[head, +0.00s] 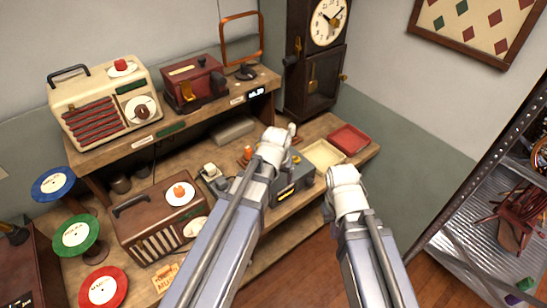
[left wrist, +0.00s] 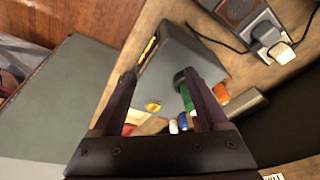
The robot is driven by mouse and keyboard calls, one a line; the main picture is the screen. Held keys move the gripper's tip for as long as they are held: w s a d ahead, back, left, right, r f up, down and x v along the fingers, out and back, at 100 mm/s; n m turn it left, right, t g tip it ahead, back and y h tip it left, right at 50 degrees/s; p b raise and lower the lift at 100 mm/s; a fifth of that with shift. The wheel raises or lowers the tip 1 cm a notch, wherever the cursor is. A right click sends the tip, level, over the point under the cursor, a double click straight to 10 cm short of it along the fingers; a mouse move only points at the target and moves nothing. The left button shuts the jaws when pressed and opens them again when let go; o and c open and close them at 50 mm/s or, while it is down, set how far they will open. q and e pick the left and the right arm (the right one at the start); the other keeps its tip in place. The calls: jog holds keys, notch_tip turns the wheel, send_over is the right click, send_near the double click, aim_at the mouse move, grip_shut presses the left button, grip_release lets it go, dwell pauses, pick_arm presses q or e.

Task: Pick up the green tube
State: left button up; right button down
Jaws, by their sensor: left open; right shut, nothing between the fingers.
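The green tube (left wrist: 188,97) has a dark cap and stands beside a grey box in the left wrist view, close against the inner side of my right-hand finger there. I cannot tell whether they touch. My left gripper (left wrist: 160,75) is open, its fingers spread around the front of the box. In the head view my left gripper (head: 283,138) is over the lower shelf beside the grey box (head: 293,183), and the green tube is hidden. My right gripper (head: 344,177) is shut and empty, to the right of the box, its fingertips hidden.
Orange (left wrist: 222,93), blue (left wrist: 182,122) and white (left wrist: 173,127) tubes stand close to the green one. A cream tray (head: 324,155) and a red tray (head: 350,139) lie behind the box. Radios and records crowd the left.

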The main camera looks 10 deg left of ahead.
pick_arm(q)
jog(key=w+a+r+n+t+p, duration=0.1)
jog(key=w+a+r+n+t, duration=0.15)
jog(key=w+a, duration=0.25)
jog(key=shift+m+g, duration=0.45)
jog(key=shift+g, duration=0.1)
jog(key=b+x, duration=0.2)
jog(key=w+b+x, duration=0.1)
jog(key=b+x, duration=0.1)
jog(key=x, duration=0.1)
jog(key=b+x, duration=0.2)
jog(key=b, duration=0.1)
jog(key=shift+w+a+r, duration=0.1)
jog(key=shift+w, duration=0.25)
jog(key=shift+r, duration=0.1)
pick_arm(e)
notch_tip(320, 180, down, 5)
jog(key=shift+r, duration=0.2)
pick_arm(q)
jog(key=c, duration=1.1)
